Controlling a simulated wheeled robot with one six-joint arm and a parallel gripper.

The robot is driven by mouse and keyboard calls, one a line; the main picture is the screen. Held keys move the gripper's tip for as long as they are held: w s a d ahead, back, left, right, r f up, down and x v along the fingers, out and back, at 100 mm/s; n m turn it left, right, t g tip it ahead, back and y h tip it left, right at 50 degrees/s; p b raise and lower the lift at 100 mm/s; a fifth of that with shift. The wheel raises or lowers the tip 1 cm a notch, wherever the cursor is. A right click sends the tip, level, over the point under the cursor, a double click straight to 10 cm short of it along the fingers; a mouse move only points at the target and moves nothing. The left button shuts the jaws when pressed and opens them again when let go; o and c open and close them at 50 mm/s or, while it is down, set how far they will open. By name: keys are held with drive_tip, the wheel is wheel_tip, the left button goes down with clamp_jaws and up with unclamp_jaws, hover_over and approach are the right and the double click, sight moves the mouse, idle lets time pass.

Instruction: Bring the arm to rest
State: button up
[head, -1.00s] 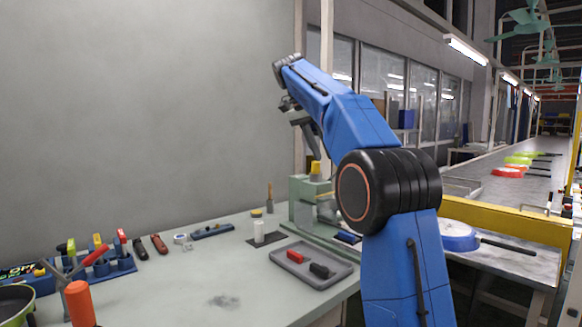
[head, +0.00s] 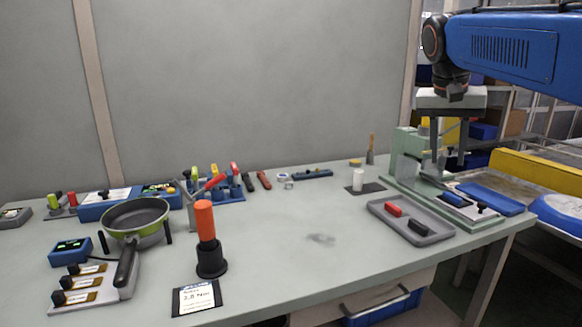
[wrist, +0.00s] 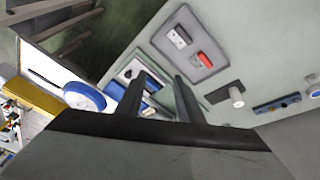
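My arm (head: 505,45) reaches in from the upper right of the head view, with a blue link and a black wrist joint. My gripper (head: 449,155) hangs pointing down at the right end of the bench, in front of or above the green press-like fixture (head: 408,150); the exact gap cannot be told. Its two dark fingers are apart with nothing between them. The wrist view also shows the open fingers of my gripper (wrist: 155,95), with the fixture area beyond them.
A grey tray (head: 437,237) with a red and a black piece lies beside the fixture. On the bench (head: 300,245) stand a green pan (head: 135,215), an orange-handled tool (head: 205,222) and a blue tool rack (head: 228,197). A yellow rail (head: 540,172) runs at the right. The bench middle is clear.

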drive_tip(key=s+a+f+n+t+y, duration=0.1)
drive_tip(key=s+a+f+n, duration=0.2)
drive_tip(key=s+f, duration=0.9)
drive_tip(key=s+a+f+n+t+y, duration=0.1)
drive_tip(key=s+a+f+n+y, duration=0.1)
drive_tip(key=s+f, duration=1)
wheel_tip(320, 180, down, 5)
drive_tip(key=shift+s+a+r+n, duration=0.15)
drive_tip(key=shift+s+a+n, duration=0.05)
drive_tip(key=shift+a+n, duration=0.7)
